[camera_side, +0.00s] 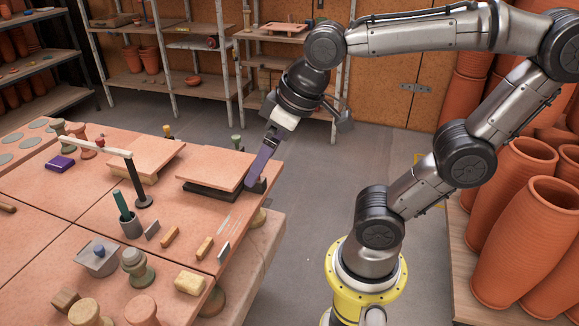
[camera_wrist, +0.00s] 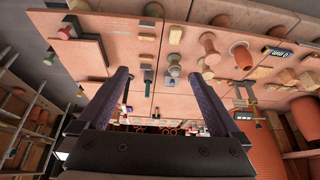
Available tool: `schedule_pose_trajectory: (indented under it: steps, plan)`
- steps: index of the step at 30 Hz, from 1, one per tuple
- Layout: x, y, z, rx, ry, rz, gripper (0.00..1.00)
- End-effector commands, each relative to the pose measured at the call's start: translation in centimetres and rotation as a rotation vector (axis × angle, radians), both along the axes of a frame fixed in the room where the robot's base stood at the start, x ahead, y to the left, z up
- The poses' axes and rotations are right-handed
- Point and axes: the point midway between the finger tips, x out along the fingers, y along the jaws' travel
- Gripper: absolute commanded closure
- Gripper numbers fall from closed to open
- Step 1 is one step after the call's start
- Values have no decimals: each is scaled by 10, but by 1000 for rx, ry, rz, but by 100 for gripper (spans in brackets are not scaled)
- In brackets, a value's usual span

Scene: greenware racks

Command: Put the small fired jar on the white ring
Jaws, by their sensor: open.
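My gripper (camera_side: 256,180) hangs at the right edge of the table, its purple fingers beside a clay board on a dark block. In the wrist view my gripper (camera_wrist: 163,78) has its fingers wide apart with nothing held between them. Several small jars or pots stand on the table. I cannot tell which is the small fired jar. I cannot make out a white ring in either view.
A clay board (camera_side: 216,170) on a dark block and another board (camera_side: 146,158) lie near the gripper. Tall terracotta vases (camera_side: 510,200) stand at right.

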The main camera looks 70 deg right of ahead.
Motion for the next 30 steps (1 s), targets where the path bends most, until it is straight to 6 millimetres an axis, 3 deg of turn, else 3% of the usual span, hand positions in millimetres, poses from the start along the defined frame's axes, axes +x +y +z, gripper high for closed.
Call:
schedule_pose_trajectory:
  steps: [3,8,30]
  plan:
    - [-29,-12,-12,-10,-31,-24,0]
    - [-45,-17,-22,-19,-46,-35,0]
    - [-46,-18,-23,-19,-46,-34,0]
